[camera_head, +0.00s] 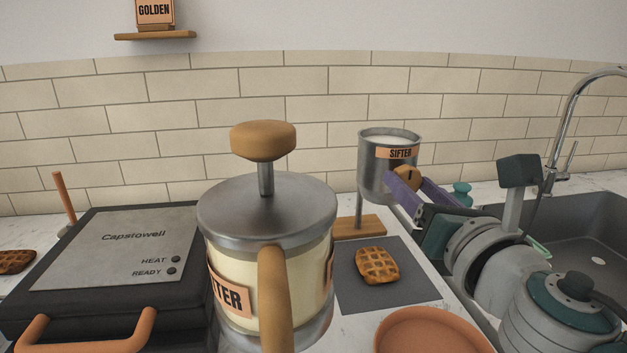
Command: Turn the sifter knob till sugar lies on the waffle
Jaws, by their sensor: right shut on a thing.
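The sifter (376,178) is a metal cup filled with white sugar, held on a stand with a wooden base (359,227). Its round wooden knob (405,177) faces front right. My right gripper (408,190) is shut on the knob, with its purple fingers on either side. The waffle (377,265) lies flat on a dark grey mat (356,296) in front of and below the sifter. No white sugar shows on the waffle's brown top. My left gripper is not in view.
A large batter dispenser (266,215) stands in the front middle, left of the mat. A closed waffle iron (112,250) is at left, with another waffle (15,262) beyond it. A terracotta plate (433,331) is in front, and a sink (590,235) at right.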

